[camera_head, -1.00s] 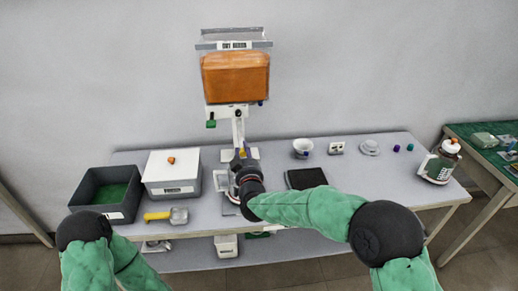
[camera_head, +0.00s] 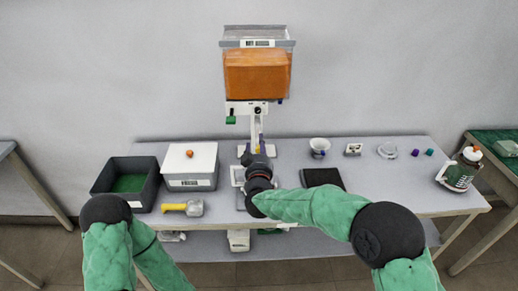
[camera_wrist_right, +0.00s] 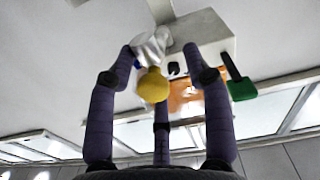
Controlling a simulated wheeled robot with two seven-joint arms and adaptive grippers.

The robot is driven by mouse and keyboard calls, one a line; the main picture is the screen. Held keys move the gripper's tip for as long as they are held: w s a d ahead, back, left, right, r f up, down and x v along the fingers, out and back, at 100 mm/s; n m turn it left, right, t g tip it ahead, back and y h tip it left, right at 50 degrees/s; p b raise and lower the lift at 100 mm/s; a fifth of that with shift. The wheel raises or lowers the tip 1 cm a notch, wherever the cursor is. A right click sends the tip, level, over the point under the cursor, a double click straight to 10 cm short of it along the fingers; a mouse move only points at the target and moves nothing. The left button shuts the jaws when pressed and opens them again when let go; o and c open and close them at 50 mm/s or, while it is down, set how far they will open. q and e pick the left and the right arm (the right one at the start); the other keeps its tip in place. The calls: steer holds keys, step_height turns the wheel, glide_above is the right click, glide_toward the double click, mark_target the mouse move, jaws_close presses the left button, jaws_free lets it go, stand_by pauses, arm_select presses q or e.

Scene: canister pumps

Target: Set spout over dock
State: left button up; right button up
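A dispenser with an orange-filled bin (camera_head: 257,75) stands at the back of the table. Its white body (camera_head: 245,108) carries a green lever (camera_head: 230,120). My right gripper (camera_head: 257,155) is in front of the dispenser's white stem. In the right wrist view the purple fingers of my right gripper (camera_wrist_right: 160,90) are spread apart. The green lever (camera_wrist_right: 241,88) is beyond the right finger. I cannot clearly identify spout or dock. My left gripper is out of view.
A dark bin (camera_head: 103,181), a white-lidded box (camera_head: 189,160) and a yellow-handled scoop (camera_head: 185,207) are left. A black pad (camera_head: 322,177), a white bowl (camera_head: 319,146) and a green-labelled bottle (camera_head: 461,172) are right. The table (camera_head: 400,190) has free room front right.

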steer(key=shift+f, duration=0.35)
steer(key=shift+s, duration=0.1)
steer(key=shift+s, duration=0.2)
steer(key=s, duration=1.1)
steer(key=shift+s, duration=0.25)
